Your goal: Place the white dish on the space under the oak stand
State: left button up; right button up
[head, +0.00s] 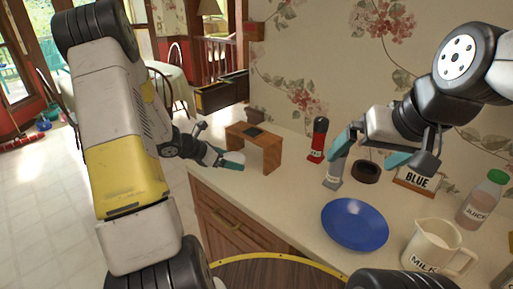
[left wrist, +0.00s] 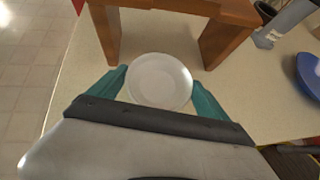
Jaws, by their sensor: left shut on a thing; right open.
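The oak stand (head: 262,139) is a small wooden bridge at the left end of the counter, with a dark flat item on its top. It also shows at the top of the left wrist view (left wrist: 222,38), with open space between its two legs. My left gripper (head: 230,163) is shut on the white dish (left wrist: 160,82), its teal fingers on either side of the rim. The dish is just in front of the opening, near the legs; in the head view (head: 235,157) only a small part shows. My right gripper (head: 366,154) is open above the counter at the right.
A dark round bowl (head: 366,172), BLUE sign (head: 416,181), blue plate (head: 354,223), milk jug (head: 437,246) and juice bottle (head: 481,199) are further right. The counter's left edge is close to the stand.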

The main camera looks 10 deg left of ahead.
aim_at(242, 157)
pick_arm(q)
jog(key=w+d, duration=0.3)
jog(key=d, duration=0.1)
jog(key=shift+w, duration=0.4)
jog(key=w+d, duration=0.3)
jog(key=shift+s+a+f, duration=0.1)
jog(key=shift+a+f, duration=0.05)
jog(key=shift+f, duration=0.6)
jog(key=shift+f, duration=0.1)
